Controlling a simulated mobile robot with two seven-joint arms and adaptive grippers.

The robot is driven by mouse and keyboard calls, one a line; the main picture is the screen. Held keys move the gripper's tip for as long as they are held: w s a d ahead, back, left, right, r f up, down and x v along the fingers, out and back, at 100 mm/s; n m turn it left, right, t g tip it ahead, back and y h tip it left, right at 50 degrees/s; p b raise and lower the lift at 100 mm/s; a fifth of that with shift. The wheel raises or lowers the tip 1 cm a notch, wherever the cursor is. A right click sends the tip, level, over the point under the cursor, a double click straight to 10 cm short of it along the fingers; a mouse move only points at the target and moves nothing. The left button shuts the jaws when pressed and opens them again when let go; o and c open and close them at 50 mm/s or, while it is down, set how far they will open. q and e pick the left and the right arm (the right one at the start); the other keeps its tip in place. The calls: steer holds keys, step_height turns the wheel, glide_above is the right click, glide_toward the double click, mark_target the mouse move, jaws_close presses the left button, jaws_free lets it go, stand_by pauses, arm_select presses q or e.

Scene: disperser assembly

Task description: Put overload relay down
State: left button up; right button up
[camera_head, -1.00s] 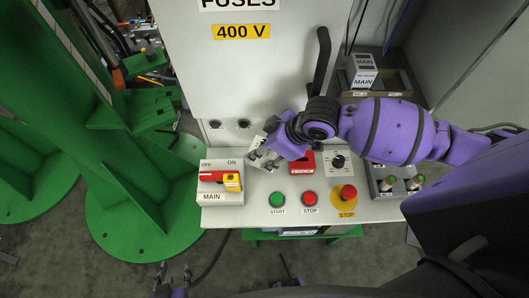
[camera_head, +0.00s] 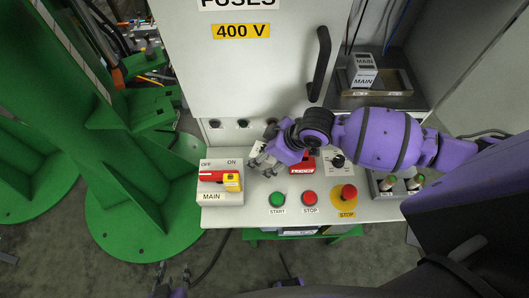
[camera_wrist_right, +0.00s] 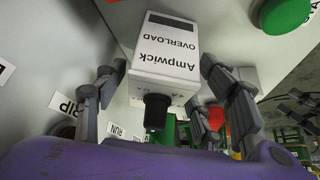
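The overload relay (camera_wrist_right: 165,50) is a white box marked "Ampwick OVERLOAD" with a black knob. In the right wrist view it sits between the fingers of my right gripper (camera_wrist_right: 162,66), with narrow gaps at its sides, so the fingers look open around it. In the head view my right gripper (camera_head: 260,160) is over the control panel (camera_head: 250,205), right of the MAIN switch; the relay is mostly hidden there. Whether its base touches the panel is unclear. My left gripper (camera_head: 173,273) is at the bottom edge, fingers apart and empty.
The cabinet door handle (camera_head: 320,64) stands behind the arm. A tray (camera_head: 405,80) holds a white box (camera_head: 362,70).

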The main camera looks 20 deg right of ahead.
steer(key=shift+r, duration=0.15)
steer(key=shift+d+r, duration=0.1)
steer(key=shift+r, duration=0.2)
steer(key=v, duration=0.7)
steer(key=shift+s+f, duration=0.1)
